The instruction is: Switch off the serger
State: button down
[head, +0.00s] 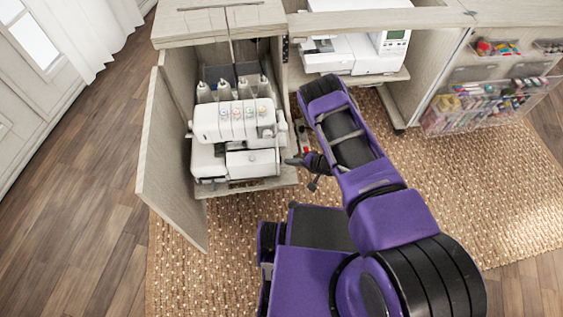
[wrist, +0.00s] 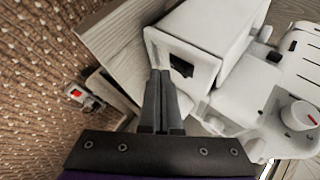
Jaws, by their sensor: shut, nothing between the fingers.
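The serger (head: 235,122) is a white machine with several thread cones, standing on a shelf in the open left bay of the cabinet. Its white side (wrist: 205,40) fills the upper middle of the wrist view. A dark rectangular patch (wrist: 182,66) is on that side; it may be the power switch, but its position cannot be read. My gripper (wrist: 160,74) is shut and empty, its tips just left of and below the dark patch. Whether they touch the serger is unclear. In the head view my gripper (head: 289,162) is beside the serger's lower right side.
An open cabinet door (head: 168,160) stands left of the serger. A white sewing machine (head: 355,50) sits in the bay to the right. Clear bins of supplies (head: 485,105) hang further right.

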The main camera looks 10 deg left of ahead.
jog(key=shift+d, duration=0.35)
jog(key=shift+w, duration=0.1)
jog(key=d, duration=0.3)
jog(key=w+d, duration=0.1)
jog(key=shift+d+r, duration=0.35)
jog(key=shift+d, duration=0.05)
jog(key=shift+w, duration=0.1)
